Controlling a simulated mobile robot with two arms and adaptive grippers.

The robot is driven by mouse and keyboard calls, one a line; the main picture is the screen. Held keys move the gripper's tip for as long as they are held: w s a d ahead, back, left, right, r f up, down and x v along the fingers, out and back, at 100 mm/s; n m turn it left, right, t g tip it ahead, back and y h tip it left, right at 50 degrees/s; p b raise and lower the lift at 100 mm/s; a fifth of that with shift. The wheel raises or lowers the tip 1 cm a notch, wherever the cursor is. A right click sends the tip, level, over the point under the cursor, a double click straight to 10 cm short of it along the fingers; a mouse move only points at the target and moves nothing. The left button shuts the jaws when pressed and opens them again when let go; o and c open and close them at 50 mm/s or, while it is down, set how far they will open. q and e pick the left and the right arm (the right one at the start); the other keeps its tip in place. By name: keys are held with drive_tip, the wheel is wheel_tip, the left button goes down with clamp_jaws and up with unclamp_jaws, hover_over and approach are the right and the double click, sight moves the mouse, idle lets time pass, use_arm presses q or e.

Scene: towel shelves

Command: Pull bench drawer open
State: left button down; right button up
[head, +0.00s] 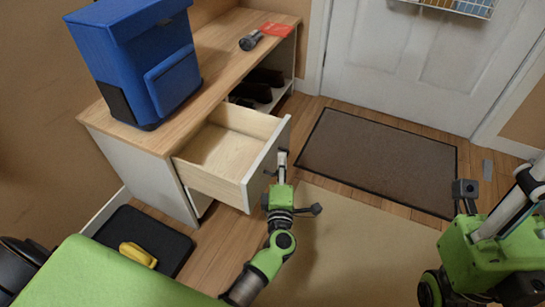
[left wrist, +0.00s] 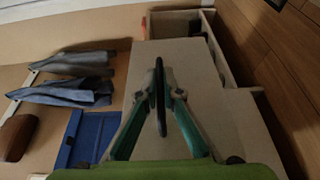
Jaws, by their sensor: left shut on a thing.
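The bench (head: 140,142) has a wood top and white sides. Its drawer (head: 222,150) is pulled out, and the pale empty inside shows. My left gripper (head: 282,160) is at the outer face of the drawer front, toward its right end. In the left wrist view its two teal fingers (left wrist: 160,100) close from both sides on a dark bar, the drawer handle (left wrist: 159,75). In the head view the gripper mostly hides the handle. The right arm shows at the right edge of the head view, away from the bench; its fingertips cannot be seen.
A blue backpack (head: 170,75) stands on the bench top, with a flashlight (head: 250,41) and red item (head: 277,30) farther along. Dark shoes (head: 262,80) sit in the cubby. A brown doormat (head: 375,158) lies before the white door (head: 400,60). A dark tray (head: 120,228) holds something yellow.

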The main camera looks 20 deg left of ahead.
use_arm(q)
drive_tip(key=shift+r, duration=0.15)
drive_tip(key=c, duration=2.2)
unclamp_jaws()
drive_tip(key=shift+s+d, duration=0.15)
drive_tip(key=shift+s, duration=0.2)
drive_tip(key=v, duration=1.1)
drive_tip(key=shift+s+r, duration=0.1)
drive_tip(key=shift+s, duration=0.05)
